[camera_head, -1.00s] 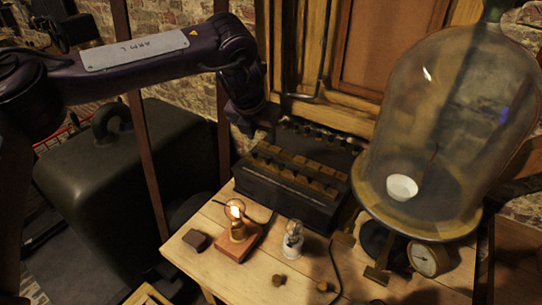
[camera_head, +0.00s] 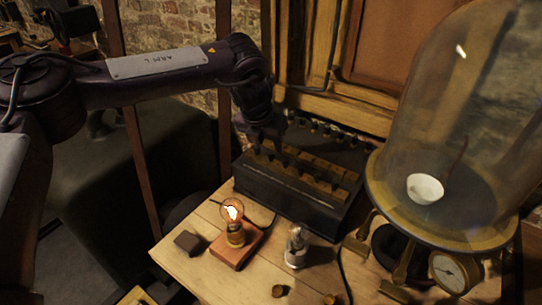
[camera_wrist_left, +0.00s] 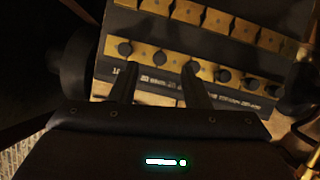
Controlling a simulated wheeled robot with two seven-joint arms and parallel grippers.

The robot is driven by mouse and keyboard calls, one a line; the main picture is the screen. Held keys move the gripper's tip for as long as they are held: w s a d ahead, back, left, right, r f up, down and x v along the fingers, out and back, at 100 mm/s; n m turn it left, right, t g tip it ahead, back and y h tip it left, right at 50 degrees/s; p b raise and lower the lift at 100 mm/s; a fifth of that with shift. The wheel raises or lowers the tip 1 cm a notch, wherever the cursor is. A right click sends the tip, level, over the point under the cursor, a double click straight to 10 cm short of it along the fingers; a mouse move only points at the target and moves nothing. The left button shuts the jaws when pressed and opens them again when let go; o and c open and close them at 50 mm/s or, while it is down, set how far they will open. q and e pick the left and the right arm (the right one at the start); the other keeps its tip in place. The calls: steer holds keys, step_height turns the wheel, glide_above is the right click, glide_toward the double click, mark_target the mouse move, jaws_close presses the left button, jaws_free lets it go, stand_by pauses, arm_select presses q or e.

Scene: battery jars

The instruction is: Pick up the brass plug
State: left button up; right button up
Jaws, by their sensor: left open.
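A dark plug box (camera_head: 285,200) stands on the table with rows of brass blocks along its top. In the left wrist view, a row of brass blocks (camera_wrist_left: 232,78) carries round dark-topped plugs; one plug (camera_wrist_left: 159,58) lies just beyond and between the fingertips. I cannot tell which plug is the brass plug. My left gripper (camera_wrist_left: 161,72) is open over the box, its fingers apart with nothing seen between them. In the head view, the left gripper (camera_head: 266,146) is a dark shape at the box's back left edge. My right gripper is not in view.
A lit bulb (camera_head: 232,211) on a wooden base and a clear bulb (camera_head: 296,248) stand in front of the box. A small dark block (camera_head: 188,242) lies left. A glass bell jar (camera_head: 440,110) and a dial gauge (camera_head: 450,272) stand right. Small brown pieces (camera_head: 279,291) lie in front.

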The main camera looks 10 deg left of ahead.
mark_target(271, 153)
arm_select(q)
steer(key=x, duration=0.4)
steer(key=shift+f+p, duration=0.2)
steer(key=shift+p, duration=0.2)
steer(key=shift+c, duration=0.4)
jaws_close()
